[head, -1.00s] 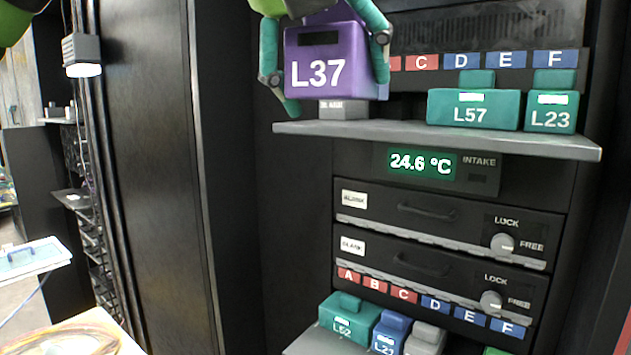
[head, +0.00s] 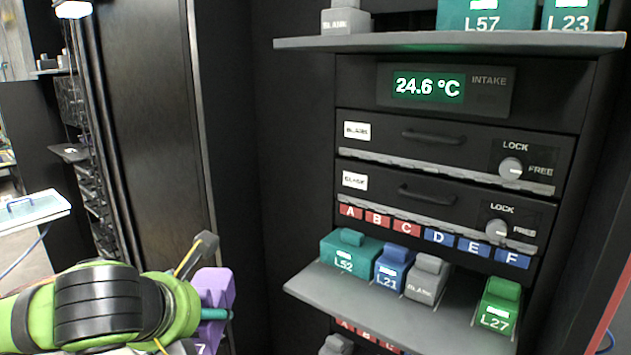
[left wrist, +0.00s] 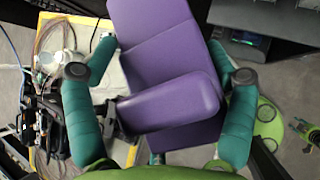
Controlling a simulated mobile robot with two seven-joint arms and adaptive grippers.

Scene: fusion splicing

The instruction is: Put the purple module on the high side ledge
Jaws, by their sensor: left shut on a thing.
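The purple module (head: 218,284) is at the lower left of the head view, tilted, with only part of its label showing. My left gripper (head: 207,280) is shut on it, and the arm partly covers it. In the left wrist view the purple module (left wrist: 165,50) lies between the two teal fingers of the left gripper (left wrist: 160,75). It is clear of the rack, left of the lower shelf. A small dark ledge (head: 70,152) stands out at the left; I cannot tell whether it is the high side ledge. My right gripper is not in view.
The upper rack shelf (head: 450,43) carries a grey blank (head: 345,20), teal L57 (head: 487,14) and teal L23 (head: 570,14). The lower shelf (head: 400,300) carries L52 (head: 350,250), L21 (head: 393,266), a grey blank (head: 428,277) and green L27 (head: 498,305), with a gap before L27.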

